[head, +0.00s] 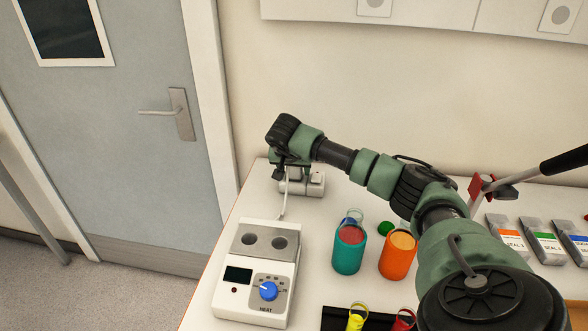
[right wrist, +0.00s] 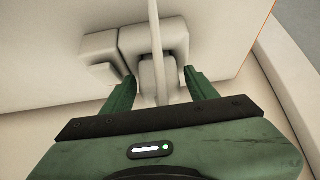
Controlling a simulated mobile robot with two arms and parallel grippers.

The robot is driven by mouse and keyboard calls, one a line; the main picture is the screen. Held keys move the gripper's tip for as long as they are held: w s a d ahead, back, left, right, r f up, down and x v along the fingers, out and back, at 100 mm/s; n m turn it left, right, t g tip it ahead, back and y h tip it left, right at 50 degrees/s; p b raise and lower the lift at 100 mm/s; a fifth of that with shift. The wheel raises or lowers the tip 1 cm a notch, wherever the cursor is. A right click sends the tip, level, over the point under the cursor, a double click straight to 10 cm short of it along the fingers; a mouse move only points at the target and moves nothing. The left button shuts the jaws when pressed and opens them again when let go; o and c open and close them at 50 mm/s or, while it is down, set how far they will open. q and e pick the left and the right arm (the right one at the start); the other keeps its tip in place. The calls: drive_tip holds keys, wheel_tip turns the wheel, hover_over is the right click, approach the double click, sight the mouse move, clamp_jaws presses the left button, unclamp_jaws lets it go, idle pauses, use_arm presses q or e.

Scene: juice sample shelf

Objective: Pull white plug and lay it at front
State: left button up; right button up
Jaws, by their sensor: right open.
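The white plug (right wrist: 159,72) sits at a white socket block (right wrist: 183,38) in the right wrist view, with its white cord running across the block. In the head view the socket block (head: 314,187) stands at the back left of the table, and my gripper largely hides the plug. My right gripper (right wrist: 158,77) is open, with one green finger on each side of the plug. I cannot tell whether the fingers touch it. In the head view the right gripper (head: 292,168) is over the socket block. My left gripper is not in view.
A white heater box (head: 230,300) with two wells stands in front; the cord (head: 284,205) runs back from it. Teal (head: 348,255) and orange (head: 397,262) cups stand to the right. A black tray (head: 375,320) is at the front edge. The wall is close behind.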

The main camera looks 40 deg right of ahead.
clamp_jaws()
drive_tip(key=shift+r+p, duration=0.3)
drive_tip(key=shift+r, duration=0.15)
drive_tip(key=shift+r, duration=0.25)
idle(0.3)
drive_tip(key=shift+r+p, duration=1.55)
drive_tip(key=shift+r, duration=0.1)
